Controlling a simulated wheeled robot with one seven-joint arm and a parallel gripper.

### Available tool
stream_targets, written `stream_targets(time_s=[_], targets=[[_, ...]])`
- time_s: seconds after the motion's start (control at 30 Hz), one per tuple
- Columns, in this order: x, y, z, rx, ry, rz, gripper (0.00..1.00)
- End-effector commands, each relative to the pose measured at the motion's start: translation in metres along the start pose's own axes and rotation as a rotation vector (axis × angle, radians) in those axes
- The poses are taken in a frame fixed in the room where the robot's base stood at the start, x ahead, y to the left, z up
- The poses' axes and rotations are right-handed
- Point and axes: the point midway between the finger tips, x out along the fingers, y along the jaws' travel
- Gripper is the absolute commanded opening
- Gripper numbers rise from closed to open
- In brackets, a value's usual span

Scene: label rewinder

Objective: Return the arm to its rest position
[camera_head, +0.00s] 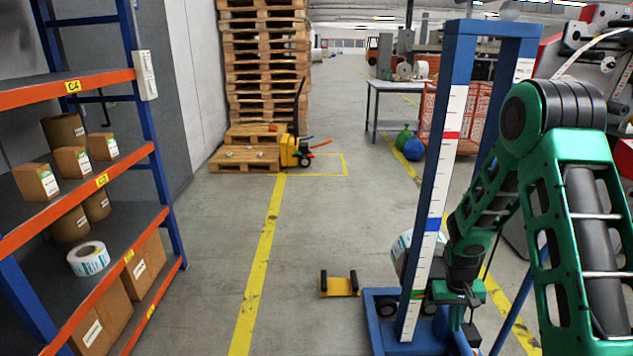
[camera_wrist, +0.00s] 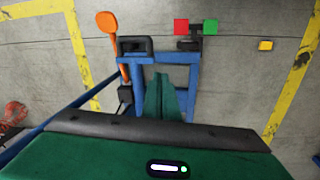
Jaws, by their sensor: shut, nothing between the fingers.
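My green and black arm (camera_head: 485,210) reaches down at the right of the head view, behind and beside a blue upright frame. My gripper (camera_wrist: 166,92) shows in the wrist view with its green fingers together and nothing between them. It points down over the blue frame base (camera_wrist: 142,100). In the head view the blue frame post (camera_head: 455,80) carries a white scale with red and blue marks.
A label roll (camera_head: 401,245) shows partly behind the post. A yellow and black floor piece (camera_head: 339,286) lies left of the frame. A shelf rack (camera_head: 75,195) with boxes and rolls stands at left. An orange paddle (camera_wrist: 107,22) rises beside the frame.

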Motion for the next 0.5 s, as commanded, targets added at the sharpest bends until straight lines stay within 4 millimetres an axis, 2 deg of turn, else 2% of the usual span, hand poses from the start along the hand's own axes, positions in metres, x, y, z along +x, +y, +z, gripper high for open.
stream_targets(time_s=[0.03, 0.2, 0.37, 0.5], targets=[[-0.021, 0.011, 0.004, 0.018, 0.006, 0.003, 0.00], [-0.080, 0.042, 0.027, 0.071, 0.000, 0.009, 0.00], [-0.129, 0.068, 0.057, 0.123, -0.007, 0.006, 0.00], [-0.167, 0.086, 0.090, 0.170, -0.014, -0.003, 0.00]])
